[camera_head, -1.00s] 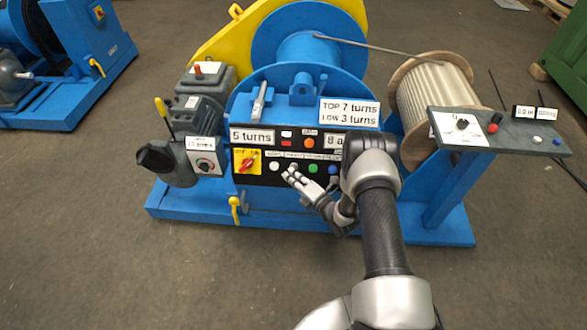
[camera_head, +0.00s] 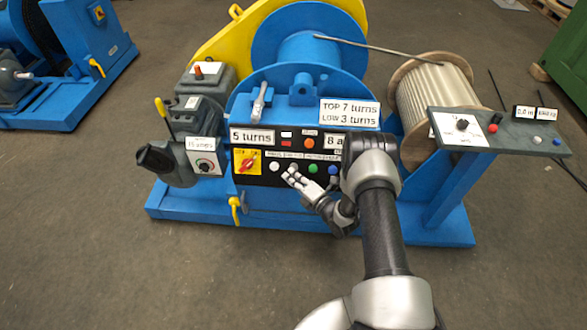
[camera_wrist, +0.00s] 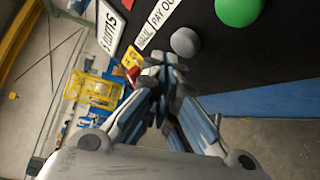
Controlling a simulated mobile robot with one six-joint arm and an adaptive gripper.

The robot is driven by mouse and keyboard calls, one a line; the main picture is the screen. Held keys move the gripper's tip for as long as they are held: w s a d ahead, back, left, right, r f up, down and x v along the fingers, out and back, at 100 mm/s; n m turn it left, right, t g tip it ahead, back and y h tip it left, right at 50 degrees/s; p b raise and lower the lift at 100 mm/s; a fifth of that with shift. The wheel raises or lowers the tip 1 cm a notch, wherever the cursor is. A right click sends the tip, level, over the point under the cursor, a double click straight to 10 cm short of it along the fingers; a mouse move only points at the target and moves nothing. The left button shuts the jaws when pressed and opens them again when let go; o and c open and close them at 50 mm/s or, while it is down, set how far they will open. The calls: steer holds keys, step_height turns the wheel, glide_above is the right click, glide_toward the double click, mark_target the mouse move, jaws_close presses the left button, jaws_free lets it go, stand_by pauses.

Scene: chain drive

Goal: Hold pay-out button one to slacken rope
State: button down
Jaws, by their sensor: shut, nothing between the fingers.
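The black control panel (camera_head: 262,180) on the blue winch carries a row of round buttons. A white button (camera_head: 273,167) is at the left, then a grey-white button beside my fingertips, then a green button (camera_head: 313,168) and a blue one (camera_head: 333,170). My gripper (camera_head: 288,174) is shut and empty, its tips at the panel. In the wrist view my gripper (camera_wrist: 165,66) has its tips just below the grey button (camera_wrist: 185,42), near a partly readable "PAY OU" label (camera_wrist: 160,14). I cannot tell whether the tips touch it. The rope (camera_head: 370,47) runs from the drum to the reel.
A "5 turns" sign (camera_head: 252,137) and a yellow-backed red switch (camera_head: 247,162) are at the panel's left. A "TOP 7 turns, LOW 3 turns" sign (camera_head: 349,112) is above. A side console (camera_head: 500,135) stands right. The floor in front is clear.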

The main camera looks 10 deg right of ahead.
steer(key=shift+w+f, duration=0.1)
steer(key=shift+w+d+f, duration=0.1)
steer(key=shift+w, duration=0.15)
steer(key=shift+w+d+f, duration=0.15)
steer(key=shift+w+f, duration=0.1)
steer(key=shift+w, duration=0.2)
stand_by(0.7)
stand_by(2.3)
steer(key=shift+s+a+r+p, duration=0.15)
steer(key=shift+s+r+p, duration=0.1)
steer(key=shift+s, duration=0.15)
steer(key=shift+s+a+r+p, duration=0.15)
steer(key=shift+s+r+p, duration=0.1)
steer(key=shift+s, duration=0.15)
steer(key=shift+s+a+r+p, duration=0.25)
steer(key=shift+s+r+p, duration=0.1)
steer(key=shift+s+p, duration=0.3)
steer(key=shift+s+a+r+p, duration=0.2)
steer(key=shift+s+r+p, duration=0.15)
steer(key=shift+s+p, duration=0.35)
steer(key=shift+s+a+r+p, duration=0.25)
steer(key=shift+s+r+p, duration=0.15)
steer(key=shift+s, duration=0.4)
